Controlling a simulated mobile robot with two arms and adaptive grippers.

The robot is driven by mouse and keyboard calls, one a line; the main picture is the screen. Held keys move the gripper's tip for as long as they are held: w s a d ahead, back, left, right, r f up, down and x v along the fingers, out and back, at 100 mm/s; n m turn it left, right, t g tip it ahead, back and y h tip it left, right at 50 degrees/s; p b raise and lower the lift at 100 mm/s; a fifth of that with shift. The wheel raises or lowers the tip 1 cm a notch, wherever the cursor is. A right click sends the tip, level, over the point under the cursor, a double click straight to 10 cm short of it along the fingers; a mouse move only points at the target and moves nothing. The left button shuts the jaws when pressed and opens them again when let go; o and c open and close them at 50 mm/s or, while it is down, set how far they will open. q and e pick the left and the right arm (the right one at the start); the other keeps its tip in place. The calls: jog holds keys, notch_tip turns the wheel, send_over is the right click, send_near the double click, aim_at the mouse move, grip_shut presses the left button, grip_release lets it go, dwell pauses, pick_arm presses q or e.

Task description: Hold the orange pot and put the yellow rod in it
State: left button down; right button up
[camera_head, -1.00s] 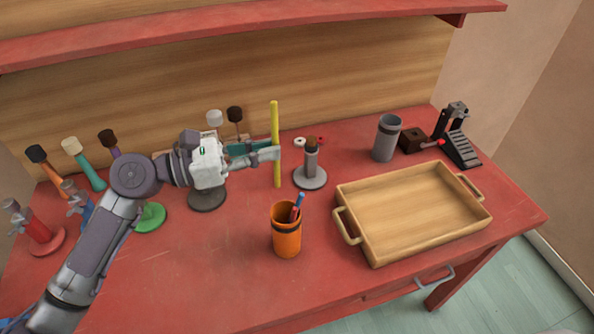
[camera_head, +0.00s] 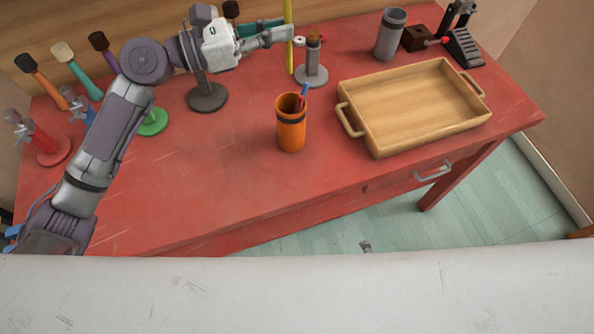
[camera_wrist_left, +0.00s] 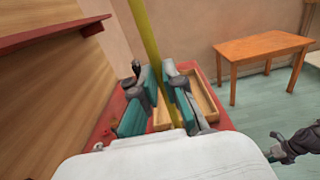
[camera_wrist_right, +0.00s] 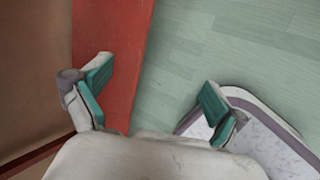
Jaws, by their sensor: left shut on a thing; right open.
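My left gripper (camera_head: 285,36) is shut on the yellow rod (camera_head: 289,58), which stands about upright behind the orange pot. The rod's top is cut off by the head view's upper edge. In the left wrist view the rod (camera_wrist_left: 149,42) runs up between the fingers. The orange pot (camera_head: 291,132) stands upright on the red table, with a dark band and a blue and a red stick in it. No gripper touches the pot. My right gripper (camera_wrist_right: 155,85) is open and empty over the table edge and floor in the right wrist view.
A grey stand (camera_head: 311,75) is close to the right of the rod. A wooden tray (camera_head: 415,105) lies right of the pot, with a grey cup (camera_head: 390,38) behind it. Several mallets in stands are at the left. The red table (camera_head: 200,185) is clear in front and left of the pot.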

jog(key=w+a+r+n+t+y, duration=0.1)
jog(key=w+a+r+n+t, duration=0.1)
jog(key=w+a+r+n, duration=0.3)
jog(key=w+a+r+n+t+y, duration=0.2)
jog(key=a+r+n, duration=0.1)
jog(key=r+n, duration=0.35)
jog(key=n+t, duration=0.6)
jog(key=t, duration=0.1)
send_near(293, 142)
jog(key=shift+w+a+m+h, duration=0.2)
jog(key=shift+a+m+h, duration=0.05)
jog(key=shift+a+h, duration=0.1)
jog(key=shift+w+a+m+h, duration=0.1)
jog(key=shift+w+m+h, duration=0.2)
jog(key=shift+w+h, duration=0.15)
jog(key=w, duration=1.1)
jog(key=shift+w+a, duration=0.3)
jog(key=shift+a, duration=0.1)
jog(key=c, duration=1.4)
